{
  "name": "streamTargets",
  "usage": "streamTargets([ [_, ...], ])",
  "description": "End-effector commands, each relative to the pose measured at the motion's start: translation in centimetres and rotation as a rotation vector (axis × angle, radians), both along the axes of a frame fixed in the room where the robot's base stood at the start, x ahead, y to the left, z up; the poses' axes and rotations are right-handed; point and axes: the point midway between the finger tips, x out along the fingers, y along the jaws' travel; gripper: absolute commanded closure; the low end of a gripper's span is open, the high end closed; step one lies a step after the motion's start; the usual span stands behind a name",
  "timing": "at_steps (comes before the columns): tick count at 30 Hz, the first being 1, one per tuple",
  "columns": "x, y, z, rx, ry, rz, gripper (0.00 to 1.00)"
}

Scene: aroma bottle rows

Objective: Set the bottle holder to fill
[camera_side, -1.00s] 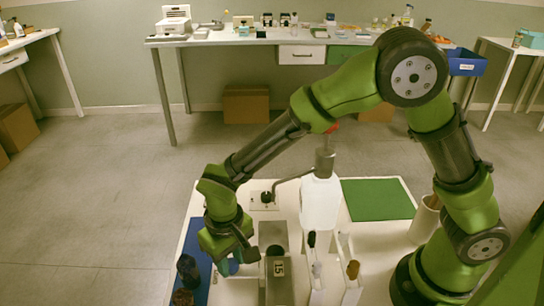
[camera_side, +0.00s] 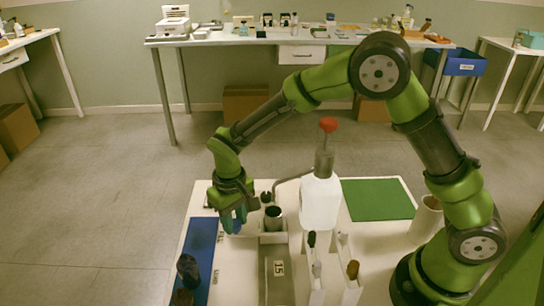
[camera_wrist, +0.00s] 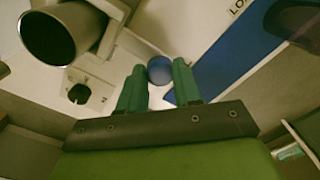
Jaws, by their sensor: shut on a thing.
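My gripper (camera_side: 236,217) is shut on the blue knob (camera_wrist: 160,70), which shows between its two teal fingers in the wrist view. In the side view the knob is mostly hidden by the fingers. The pale bottle holder (camera_side: 272,238) is at the far part of its grey track (camera_side: 279,292), just right of my gripper. A dark open bottle (camera_side: 273,217) stands upright in it; its mouth shows at upper left in the wrist view (camera_wrist: 52,38). The white tank (camera_side: 320,203) with a red top (camera_side: 328,125) has a spout (camera_side: 290,180) reaching left, its end near the bottle's mouth.
A blue mat (camera_side: 199,238) with dark bottles (camera_side: 188,268) lies left. A green mat (camera_side: 378,199) is clear at the back right.

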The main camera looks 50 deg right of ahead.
Motion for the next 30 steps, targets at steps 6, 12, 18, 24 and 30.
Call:
streamTargets([
  [6,0.6,-0.5,0.2,-0.005,-0.016,-0.002,1.00],
  [12,0.6,-0.5,0.1,-0.006,-0.015,-0.001,0.44],
  [18,0.4,-0.4,0.1,-0.004,-0.011,-0.001,0.41],
  [24,0.4,-0.3,0.6,-0.003,-0.010,-0.001,0.41],
  [30,0.4,-0.2,4.0,-0.001,-0.015,0.000,0.41],
])
